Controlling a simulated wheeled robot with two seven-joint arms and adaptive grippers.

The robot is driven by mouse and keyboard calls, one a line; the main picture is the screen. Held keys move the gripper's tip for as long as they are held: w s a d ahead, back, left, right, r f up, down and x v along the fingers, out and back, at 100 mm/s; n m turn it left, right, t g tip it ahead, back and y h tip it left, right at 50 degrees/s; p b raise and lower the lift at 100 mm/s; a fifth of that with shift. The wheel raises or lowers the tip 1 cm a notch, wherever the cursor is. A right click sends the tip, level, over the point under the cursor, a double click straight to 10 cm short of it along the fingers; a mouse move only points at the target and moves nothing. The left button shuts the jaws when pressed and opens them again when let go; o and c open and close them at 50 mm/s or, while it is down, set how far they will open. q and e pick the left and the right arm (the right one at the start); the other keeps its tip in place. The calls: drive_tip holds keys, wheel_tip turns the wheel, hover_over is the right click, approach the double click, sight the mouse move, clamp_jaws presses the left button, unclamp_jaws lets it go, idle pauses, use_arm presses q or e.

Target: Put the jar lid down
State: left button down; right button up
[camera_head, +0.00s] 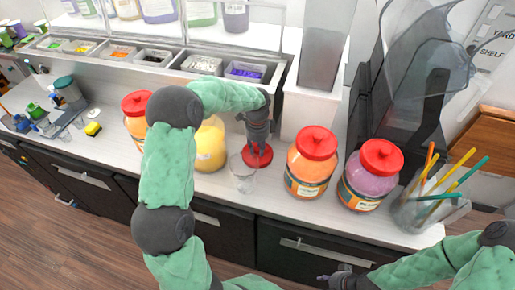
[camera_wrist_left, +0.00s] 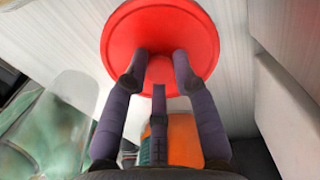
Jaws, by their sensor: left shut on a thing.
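The red jar lid (camera_head: 262,158) is held at its knob by my left gripper (camera_head: 258,143), low over the white counter between the yellow jar and an orange jar. In the left wrist view the lid (camera_wrist_left: 122,35) fills the top, with the purple fingers of my left gripper (camera_wrist_left: 160,75) closed around its knob. I cannot tell whether the lid touches the counter. The yellow jar (camera_head: 212,150) stands left of the gripper; my arm hides its top. My right gripper (camera_head: 335,280) shows only partly at the bottom edge; its fingers are unclear.
A clear cup (camera_head: 242,177) stands close in front of the lid. Lidded jars, orange (camera_head: 308,172) and purple (camera_head: 368,180), stand to the right, beside a holder of straws (camera_head: 420,208). Another orange jar (camera_head: 135,125) is left. Topping bins (camera_head: 200,65) line the back.

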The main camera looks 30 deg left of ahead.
sight(257, 149)
use_arm(q)
drive_tip(key=shift+r, duration=0.1)
drive_tip(key=shift+f, duration=0.2)
drive_tip(key=c, duration=1)
unclamp_jaws()
wheel_tip(257, 149, up, 12)
drive_tip(key=p, duration=0.1)
drive_tip(key=shift+r+p, duration=0.2)
drive_tip(key=shift+p, duration=0.2)
